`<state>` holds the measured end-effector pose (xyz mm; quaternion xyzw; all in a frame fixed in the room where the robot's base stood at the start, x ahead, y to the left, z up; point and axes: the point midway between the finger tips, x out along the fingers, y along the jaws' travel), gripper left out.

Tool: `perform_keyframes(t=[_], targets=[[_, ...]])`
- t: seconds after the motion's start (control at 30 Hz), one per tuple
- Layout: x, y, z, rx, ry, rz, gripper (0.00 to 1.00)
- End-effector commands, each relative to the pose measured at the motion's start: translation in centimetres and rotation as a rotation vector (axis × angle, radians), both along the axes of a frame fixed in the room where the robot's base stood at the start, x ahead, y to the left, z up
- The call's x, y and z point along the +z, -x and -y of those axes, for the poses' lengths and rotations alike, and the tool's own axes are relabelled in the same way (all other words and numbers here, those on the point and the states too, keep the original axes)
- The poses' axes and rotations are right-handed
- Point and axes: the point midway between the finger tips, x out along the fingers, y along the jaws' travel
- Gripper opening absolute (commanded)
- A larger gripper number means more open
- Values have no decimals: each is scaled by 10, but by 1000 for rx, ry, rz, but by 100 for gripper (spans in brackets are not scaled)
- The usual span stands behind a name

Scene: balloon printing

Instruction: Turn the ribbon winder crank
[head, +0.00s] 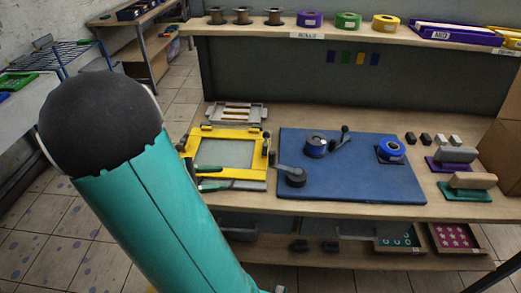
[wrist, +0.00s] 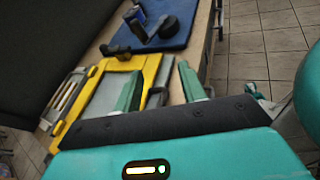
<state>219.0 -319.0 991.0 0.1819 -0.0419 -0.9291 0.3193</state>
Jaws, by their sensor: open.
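The blue board (head: 350,185) on the bench carries the winder parts. A dark drum (head: 315,147) stands on it, with a thin dark arm and an upright knob (head: 345,130) to its right. A second dark round piece with a short arm (head: 293,178) sits at the board's left front edge. I cannot tell for sure which is the crank. A blue ribbon roll (head: 391,150) sits at the board's right. My gripper's green fingers (head: 207,178) are over the yellow frame, left of the board. In the wrist view my gripper (wrist: 162,88) is open and empty, apart from the dark winder parts (wrist: 150,35).
The yellow frame (head: 203,181) lies left of the board. A grey tray (head: 237,112) is behind it. Purple and green stamp blocks (head: 465,187) stand at the right. A shelf (head: 310,36) with ribbon rolls runs above the bench. The bench strip behind the board is clear.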

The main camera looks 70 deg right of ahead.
Motion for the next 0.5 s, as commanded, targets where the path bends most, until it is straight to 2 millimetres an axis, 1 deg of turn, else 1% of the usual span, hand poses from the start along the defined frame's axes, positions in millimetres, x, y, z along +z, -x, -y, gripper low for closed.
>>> perform_keyframes(t=[0.03, 0.1, 0.2, 0.33, 0.5], targets=[[-5, 5, 14, 7, 11, -96, 41], [-8, 9, 30, 23, 26, -204, 41], [-11, 12, 46, 41, 40, -309, 41], [-13, 12, 55, 53, 49, -371, 41], [-12, 19, 63, 53, 50, -378, 41]])
